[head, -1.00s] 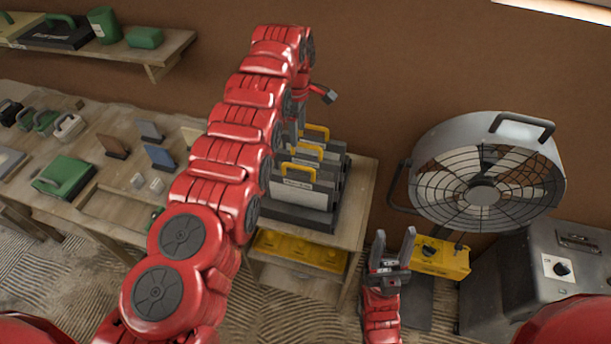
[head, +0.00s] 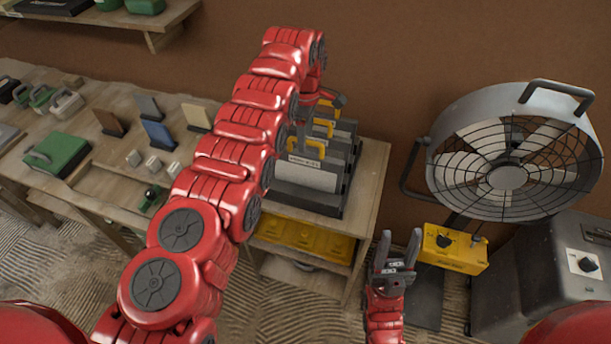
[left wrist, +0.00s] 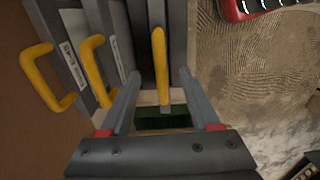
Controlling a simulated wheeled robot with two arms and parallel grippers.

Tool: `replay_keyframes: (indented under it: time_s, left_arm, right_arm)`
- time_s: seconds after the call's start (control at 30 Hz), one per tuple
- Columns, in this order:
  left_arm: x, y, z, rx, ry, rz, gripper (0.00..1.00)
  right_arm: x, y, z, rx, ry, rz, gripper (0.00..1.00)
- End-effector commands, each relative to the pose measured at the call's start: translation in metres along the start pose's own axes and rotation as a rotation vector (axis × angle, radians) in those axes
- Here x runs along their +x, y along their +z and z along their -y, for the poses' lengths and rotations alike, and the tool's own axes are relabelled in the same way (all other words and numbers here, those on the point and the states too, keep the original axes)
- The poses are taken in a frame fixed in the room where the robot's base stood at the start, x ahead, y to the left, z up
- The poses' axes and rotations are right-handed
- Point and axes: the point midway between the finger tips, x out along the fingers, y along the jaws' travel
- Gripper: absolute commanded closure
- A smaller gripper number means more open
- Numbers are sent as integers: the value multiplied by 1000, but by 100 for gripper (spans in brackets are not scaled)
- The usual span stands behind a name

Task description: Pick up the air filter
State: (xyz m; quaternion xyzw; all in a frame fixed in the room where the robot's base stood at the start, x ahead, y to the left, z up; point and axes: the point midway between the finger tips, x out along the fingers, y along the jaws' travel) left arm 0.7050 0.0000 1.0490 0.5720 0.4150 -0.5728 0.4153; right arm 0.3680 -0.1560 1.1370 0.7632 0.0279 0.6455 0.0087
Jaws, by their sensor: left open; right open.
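Several grey panel-shaped filters with yellow handles stand upright in a dark rack. The front air filter (head: 305,177) has a pale labelled face, and its yellow handle (head: 306,148) is on top. My left gripper (head: 304,126) is over the rack, partly hidden by my arm. In the left wrist view, the open left gripper (left wrist: 160,98) has one yellow handle (left wrist: 159,65) between its fingers, with gaps on both sides. Two other handles lie to the left of the fingers. My right gripper (head: 397,250) is open and empty, pointing up at the lower middle.
The rack stands on a wooden stand with a yellow case (head: 305,240) on its lower shelf. A large fan (head: 508,176) and a yellow control box (head: 455,248) are to the right. A workbench (head: 75,200) with green cases and small blocks is at left.

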Motion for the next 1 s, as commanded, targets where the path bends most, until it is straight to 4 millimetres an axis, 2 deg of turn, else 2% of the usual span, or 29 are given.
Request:
replay_keyframes:
  time_s: [0.23,0.3,0.33,0.43,0.67,1.0]
  left_arm:
    - [13,0,2,-2,-4,0,38]
    - [27,1,4,-1,-7,1,38]
    - [38,2,4,0,-7,0,38]
    - [49,1,2,-1,0,-1,38]
    - [51,0,2,-2,1,0,38]
    - [51,0,2,-2,1,0,97]
  right_arm:
    - [20,-4,-1,0,0,0,51]
    - [33,-6,-2,0,0,-1,51]
    - [23,-4,-1,0,0,-1,51]
    - [20,-4,-1,0,0,0,51]
    - [20,-4,-1,0,0,0,51]
    - [20,-4,-1,0,0,0,51]
